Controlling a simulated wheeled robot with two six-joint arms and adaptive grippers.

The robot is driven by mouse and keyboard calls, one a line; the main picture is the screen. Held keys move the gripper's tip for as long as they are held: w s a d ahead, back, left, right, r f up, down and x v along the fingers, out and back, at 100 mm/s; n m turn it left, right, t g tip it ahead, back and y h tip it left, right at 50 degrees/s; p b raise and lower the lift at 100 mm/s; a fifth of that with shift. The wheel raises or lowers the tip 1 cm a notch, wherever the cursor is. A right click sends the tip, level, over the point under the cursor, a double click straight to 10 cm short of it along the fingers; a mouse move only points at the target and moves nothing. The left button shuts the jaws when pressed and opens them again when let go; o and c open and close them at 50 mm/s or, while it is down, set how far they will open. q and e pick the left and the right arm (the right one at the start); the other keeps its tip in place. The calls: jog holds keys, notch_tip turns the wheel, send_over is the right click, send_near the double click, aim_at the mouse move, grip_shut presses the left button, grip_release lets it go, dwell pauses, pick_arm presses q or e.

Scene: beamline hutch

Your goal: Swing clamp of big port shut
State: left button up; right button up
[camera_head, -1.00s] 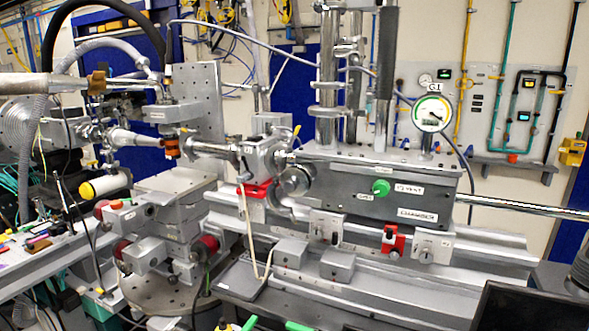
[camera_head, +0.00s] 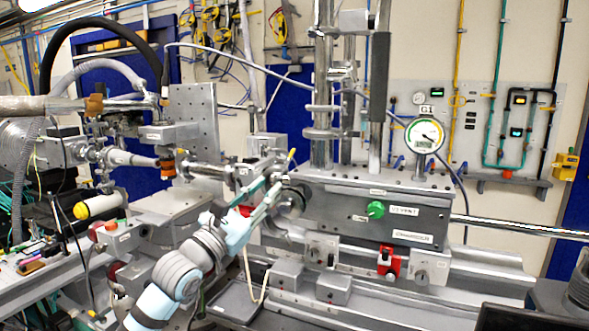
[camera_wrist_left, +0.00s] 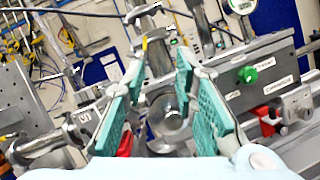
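The big port appears to be the round metal flange (camera_head: 294,203) on the left end of the grey chamber (camera_head: 340,208); it also shows in the left wrist view (camera_wrist_left: 168,117). Its clamp cannot be made out clearly from the metal parts around it. My left gripper (camera_head: 264,192) is in front of the port's left side in the head view and hides part of it. In the left wrist view its two teal-padded fingers (camera_wrist_left: 160,78) stand apart, with the port seen between them and nothing held. My right gripper is out of view.
A green vent knob (camera_head: 376,210) and a round gauge (camera_head: 425,135) are on the chamber. A red clamp block (camera_head: 388,262) sits on the rail below. Grey stage blocks and a beam pipe (camera_head: 205,171) crowd the left side.

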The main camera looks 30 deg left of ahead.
aim_at(291, 155)
pick_arm(q)
jog(key=shift+y, duration=0.6)
jog(key=x, duration=0.5)
jog(key=a+p+x, duration=0.1)
jog(key=x, duration=0.8)
jog(key=shift+w+a+r, duration=0.25)
jog(key=shift+a+r, duration=0.15)
jog(key=shift+r, duration=0.05)
